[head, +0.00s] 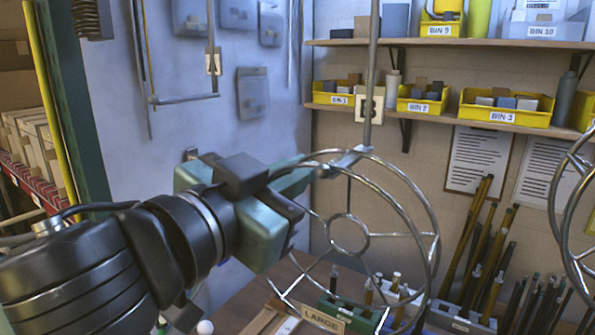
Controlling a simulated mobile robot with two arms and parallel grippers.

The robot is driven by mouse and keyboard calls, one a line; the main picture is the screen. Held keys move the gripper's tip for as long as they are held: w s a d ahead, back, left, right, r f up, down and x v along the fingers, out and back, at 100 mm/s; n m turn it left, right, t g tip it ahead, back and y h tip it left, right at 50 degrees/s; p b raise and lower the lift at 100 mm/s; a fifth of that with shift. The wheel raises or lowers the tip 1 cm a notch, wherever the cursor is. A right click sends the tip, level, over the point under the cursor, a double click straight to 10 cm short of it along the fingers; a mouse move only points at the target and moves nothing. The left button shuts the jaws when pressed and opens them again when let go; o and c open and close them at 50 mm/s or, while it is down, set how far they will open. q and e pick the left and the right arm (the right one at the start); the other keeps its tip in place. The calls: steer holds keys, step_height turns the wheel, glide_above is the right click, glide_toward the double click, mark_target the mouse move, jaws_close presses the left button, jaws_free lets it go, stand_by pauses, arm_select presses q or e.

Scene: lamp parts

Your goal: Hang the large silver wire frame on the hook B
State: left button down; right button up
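The large silver wire frame (434,240), two wire rings joined by short struts with a small inner ring, hangs in the air at the centre of the head view. Hook B is a grey rod (372,60) coming down from above, with a tag marked B (369,104). Its short foot (350,158) points left and overlaps the top of the frame's rings; whether the frame's weight rests on it I cannot tell. My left gripper (305,174) reaches in from the left, its green fingers close together at the frame's upper left rim, seemingly shut on the wire. My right gripper is out of view.
Hook A (185,98) hangs at the upper left. A second wire frame (560,205) is cut off at the right edge. Below are a LARGE sign (322,320) and racks of rods (480,260). Shelves (440,118) with yellow bins line the back wall.

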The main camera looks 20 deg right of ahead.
arm_select(q)
steer(key=c, duration=1.5)
jaws_free()
